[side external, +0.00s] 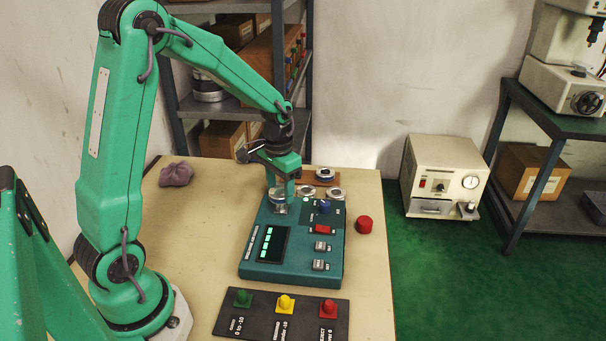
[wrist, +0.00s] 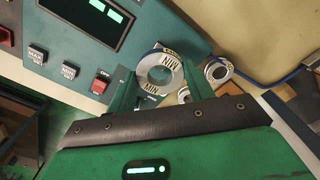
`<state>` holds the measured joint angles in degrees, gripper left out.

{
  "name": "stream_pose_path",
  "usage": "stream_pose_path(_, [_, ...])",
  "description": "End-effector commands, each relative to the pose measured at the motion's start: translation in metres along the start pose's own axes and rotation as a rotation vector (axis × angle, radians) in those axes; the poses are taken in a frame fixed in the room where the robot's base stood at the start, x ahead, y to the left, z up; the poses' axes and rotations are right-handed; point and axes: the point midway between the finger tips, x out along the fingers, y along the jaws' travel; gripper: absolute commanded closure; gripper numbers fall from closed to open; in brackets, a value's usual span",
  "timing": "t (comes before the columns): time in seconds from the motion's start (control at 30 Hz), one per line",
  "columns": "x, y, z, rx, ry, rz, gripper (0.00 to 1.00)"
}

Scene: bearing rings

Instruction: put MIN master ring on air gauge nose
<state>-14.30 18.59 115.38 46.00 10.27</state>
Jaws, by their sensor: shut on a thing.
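My gripper (wrist: 160,85) is shut on the silver MIN master ring (wrist: 147,73), its green fingers on either side. The ring's face, marked MIN, shows in the wrist view. In the side view my gripper (side external: 280,192) points down at the back left of the teal air gauge (side external: 262,215), with the ring (side external: 279,208) at its fingertips. I cannot make out the gauge nose, nor whether the ring touches it. The gauge (wrist: 70,55) also shows in the wrist view, with its display and buttons.
Other rings lie behind the gauge, one (side external: 336,193) at its right and one (side external: 325,173) on a brown tray. A red cap (side external: 364,225) stands right of the gauge. A dark panel with green, yellow and red buttons (side external: 283,312) lies in front. A purple cloth (side external: 176,174) lies back left.

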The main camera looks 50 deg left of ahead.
Motion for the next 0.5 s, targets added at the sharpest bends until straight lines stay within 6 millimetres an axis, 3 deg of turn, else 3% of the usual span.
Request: stream_pose_path(0.5, [0.011,0.0,0.0,0.0,0.0,0.0,0.79])
